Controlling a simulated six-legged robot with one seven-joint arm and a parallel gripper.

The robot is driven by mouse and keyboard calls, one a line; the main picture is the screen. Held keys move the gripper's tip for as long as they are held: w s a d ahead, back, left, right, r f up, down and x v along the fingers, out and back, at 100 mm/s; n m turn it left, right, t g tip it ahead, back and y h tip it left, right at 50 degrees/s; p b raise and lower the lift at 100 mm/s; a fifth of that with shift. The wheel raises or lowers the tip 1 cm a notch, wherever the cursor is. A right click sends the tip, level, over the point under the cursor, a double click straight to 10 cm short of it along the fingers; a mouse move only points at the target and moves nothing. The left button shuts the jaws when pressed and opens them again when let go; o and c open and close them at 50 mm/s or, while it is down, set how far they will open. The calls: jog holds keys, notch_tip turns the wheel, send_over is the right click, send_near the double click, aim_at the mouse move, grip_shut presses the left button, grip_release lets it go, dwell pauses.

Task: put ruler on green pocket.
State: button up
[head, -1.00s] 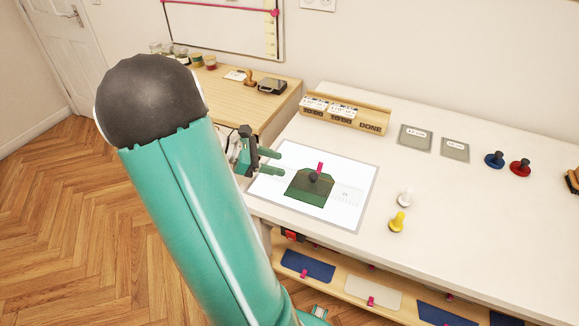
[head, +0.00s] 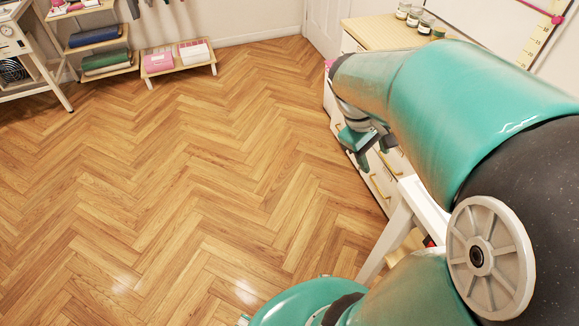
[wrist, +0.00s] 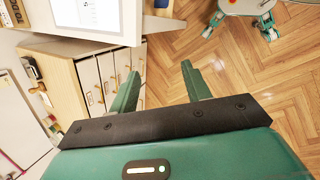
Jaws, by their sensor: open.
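My gripper (head: 368,142) hangs beside the drawer cabinet in the head view, partly in front of its drawers. In the wrist view its two green fingers (wrist: 160,88) are spread apart with nothing between them, over the floor. The green pocket is not in view in either current frame. Part of the white glowing board (wrist: 98,20) shows at the top of the wrist view, on the table. Faint grey markings on it, near the top edge, could be the ruler, but I cannot tell.
The drawer cabinet (head: 374,185) has small jars (head: 414,16) on top. The wooden floor (head: 200,170) is broadly clear.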

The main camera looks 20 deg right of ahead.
jog(key=a+r+m+t+y, duration=0.1)
jog(key=a+r+t+y, duration=0.1)
jog(key=a, duration=0.8)
jog(key=a+r+m+t+y, duration=0.1)
jog(key=a+r+t, duration=0.3)
jog(key=a, duration=0.7)
jog(key=shift+s+a+r+t+y, duration=0.2)
jog(key=shift+s+r+t+y, duration=0.15)
jog(key=shift+s+t+y, duration=0.25)
